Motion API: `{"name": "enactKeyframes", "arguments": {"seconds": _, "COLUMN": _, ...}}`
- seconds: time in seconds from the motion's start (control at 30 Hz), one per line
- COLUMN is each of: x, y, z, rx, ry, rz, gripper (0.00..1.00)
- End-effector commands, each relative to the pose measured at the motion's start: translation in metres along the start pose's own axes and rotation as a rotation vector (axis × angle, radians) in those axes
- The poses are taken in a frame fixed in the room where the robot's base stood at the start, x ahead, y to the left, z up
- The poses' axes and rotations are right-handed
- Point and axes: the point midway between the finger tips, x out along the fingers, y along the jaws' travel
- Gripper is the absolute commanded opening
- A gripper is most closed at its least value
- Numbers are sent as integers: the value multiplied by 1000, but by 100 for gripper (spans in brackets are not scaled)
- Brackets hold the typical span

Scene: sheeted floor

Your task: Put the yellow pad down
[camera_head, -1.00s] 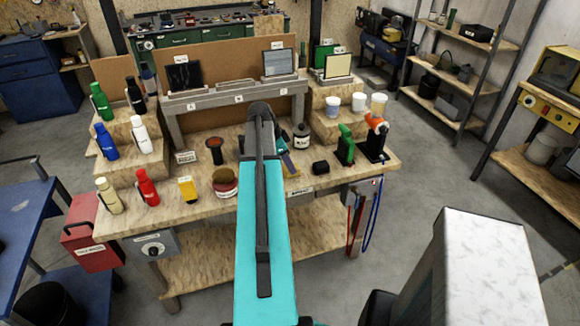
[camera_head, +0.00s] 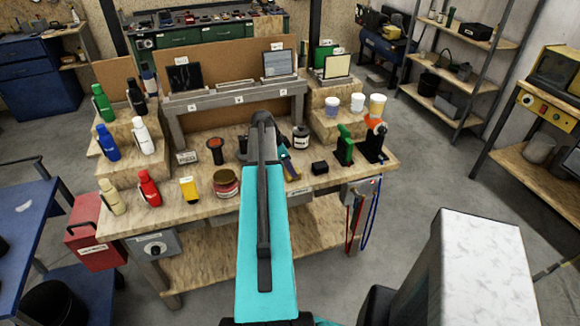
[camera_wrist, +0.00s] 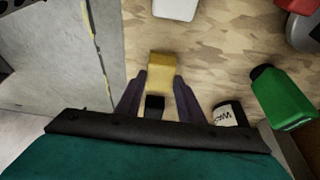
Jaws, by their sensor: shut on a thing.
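The yellow pad (camera_wrist: 161,70) shows in the wrist view as a small yellow block at the fingertips of my gripper (camera_wrist: 160,86). The two dark fingers stand on either side of it, shut on it. A small black block (camera_wrist: 154,107) shows between the fingers, nearer the palm. Wood-grained board lies beyond the pad; I cannot tell whether the pad touches it. In the head view my own arm hides the gripper and the pad.
In the wrist view a green bottle-shaped thing (camera_wrist: 285,97) and a dark labelled jar (camera_wrist: 229,114) are close on the right. A grey panel (camera_wrist: 65,60) is at left. In the head view bottles, jars and tools crowd the wooden bench (camera_head: 205,207).

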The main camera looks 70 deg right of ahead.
Motion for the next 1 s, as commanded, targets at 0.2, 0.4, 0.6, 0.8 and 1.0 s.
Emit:
{"name": "enactKeyframes", "arguments": {"seconds": 0.2, "x": 4, "y": 1, "z": 2, "rx": 0, "ry": -2, "rz": 3, "gripper": 17}}
{"name": "enactKeyframes", "arguments": {"seconds": 0.4, "x": 4, "y": 1, "z": 2, "rx": 0, "ry": -2, "rz": 3, "gripper": 53}}
{"name": "enactKeyframes", "arguments": {"seconds": 0.6, "x": 3, "y": 1, "z": 1, "rx": 0, "ry": -1, "rz": 2, "gripper": 53}}
{"name": "enactKeyframes", "arguments": {"seconds": 0.8, "x": 5, "y": 1, "z": 2, "rx": 0, "ry": -1, "rz": 3, "gripper": 53}}
{"name": "enactKeyframes", "arguments": {"seconds": 1.0, "x": -2, "y": 0, "z": 3, "rx": 0, "ry": 0, "rz": 0, "gripper": 53}}
